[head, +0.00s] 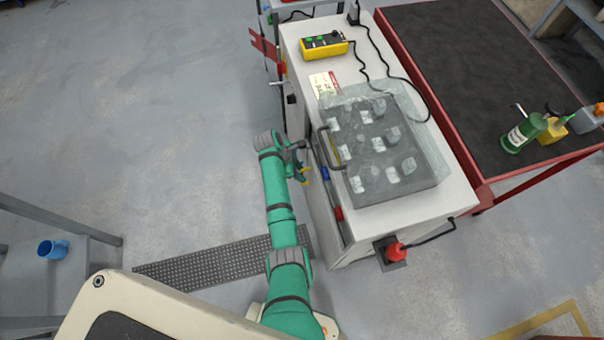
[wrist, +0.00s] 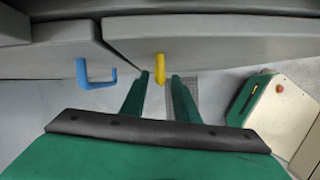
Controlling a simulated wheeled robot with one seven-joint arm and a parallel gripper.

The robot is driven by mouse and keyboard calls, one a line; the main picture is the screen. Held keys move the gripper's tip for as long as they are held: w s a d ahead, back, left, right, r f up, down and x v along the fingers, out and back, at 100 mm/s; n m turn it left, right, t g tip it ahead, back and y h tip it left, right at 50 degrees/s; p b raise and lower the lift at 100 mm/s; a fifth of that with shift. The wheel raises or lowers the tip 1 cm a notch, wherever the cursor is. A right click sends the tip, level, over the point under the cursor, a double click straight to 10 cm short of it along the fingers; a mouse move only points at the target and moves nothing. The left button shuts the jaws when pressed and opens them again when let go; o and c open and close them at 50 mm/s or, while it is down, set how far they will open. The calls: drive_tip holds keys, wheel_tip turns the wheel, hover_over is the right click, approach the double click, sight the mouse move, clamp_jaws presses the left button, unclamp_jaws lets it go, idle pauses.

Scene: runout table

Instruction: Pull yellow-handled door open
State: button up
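The yellow handle (wrist: 160,68) sits on a grey door panel (wrist: 220,40) in the wrist view. My gripper (wrist: 160,78) is open, one finger on each side of the yellow handle. The handle's lower end reaches between the fingertips, nearer the left one; a touch cannot be made out. In the head view my gripper (head: 302,172) is at the left side of the white cabinet (head: 440,205), and the wrist partly hides the handle area. Whether the door stands slightly ajar cannot be told.
A blue handle (wrist: 88,75) is on the neighbouring panel to the left. A red handle (head: 338,213) is further along the cabinet side. A dark perforated floor strip (head: 200,262) lies left of my arm. The floor left of the cabinet is mostly free.

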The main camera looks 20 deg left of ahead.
drive_tip(key=shift+x, duration=0.95)
drive_tip(key=shift+d, duration=0.1)
clamp_jaws()
